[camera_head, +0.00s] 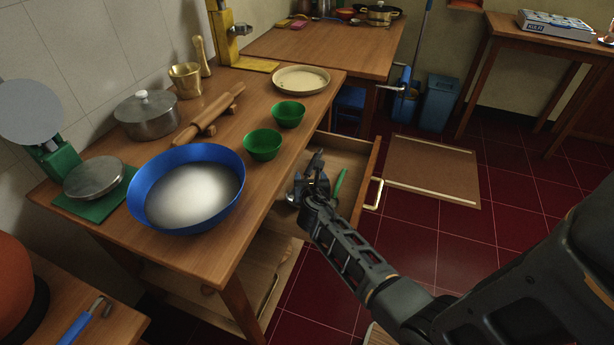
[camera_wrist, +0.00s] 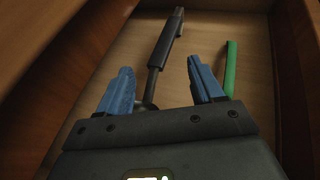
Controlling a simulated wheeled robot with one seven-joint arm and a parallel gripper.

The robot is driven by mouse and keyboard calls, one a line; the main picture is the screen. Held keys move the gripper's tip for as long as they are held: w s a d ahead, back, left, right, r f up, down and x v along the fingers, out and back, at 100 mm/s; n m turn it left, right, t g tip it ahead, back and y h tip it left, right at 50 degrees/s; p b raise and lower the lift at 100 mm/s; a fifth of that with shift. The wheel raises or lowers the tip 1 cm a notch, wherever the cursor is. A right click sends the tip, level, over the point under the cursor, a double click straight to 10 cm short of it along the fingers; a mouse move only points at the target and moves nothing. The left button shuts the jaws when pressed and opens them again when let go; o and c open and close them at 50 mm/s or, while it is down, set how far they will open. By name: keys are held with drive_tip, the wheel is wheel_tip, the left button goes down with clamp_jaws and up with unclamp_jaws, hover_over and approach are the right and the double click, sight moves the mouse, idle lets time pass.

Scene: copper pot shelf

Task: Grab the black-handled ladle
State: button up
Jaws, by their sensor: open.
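The black-handled ladle (camera_wrist: 168,40) lies in the open wooden drawer (camera_head: 350,148). In the wrist view its dark handle points up and away, and its thinner grey shaft runs down toward my gripper. My gripper (camera_wrist: 159,68) has its two blue fingers spread apart, with the shaft showing between them and nothing clasped. The lower end of the ladle is mostly hidden behind my gripper. In the head view my gripper (camera_head: 312,182) is over or in the drawer, and it makes the ladle hard to pick out.
A green-handled utensil (camera_wrist: 231,68) lies right of the ladle; it also shows in the head view (camera_head: 340,184). Drawer walls (camera_wrist: 298,60) stand close on both sides. The table (camera_head: 255,195) above holds a blue basin (camera_head: 150,212) and two green bowls (camera_head: 263,145).

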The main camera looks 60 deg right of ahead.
sight(309, 172)
drive_tip(key=b+x, duration=0.1)
drive_tip(key=x, duration=0.2)
drive_tip(key=shift+w+d+f, duration=0.15)
drive_tip(key=shift+w+f, duration=0.15)
drive_tip(key=shift+f, duration=0.05)
drive_tip(key=shift+w+d+f, duration=0.1)
drive_tip(key=shift+w+d, duration=0.15)
drive_tip(key=shift+d, duration=0.2)
drive_tip(key=shift+c, duration=0.3)
clamp_jaws()
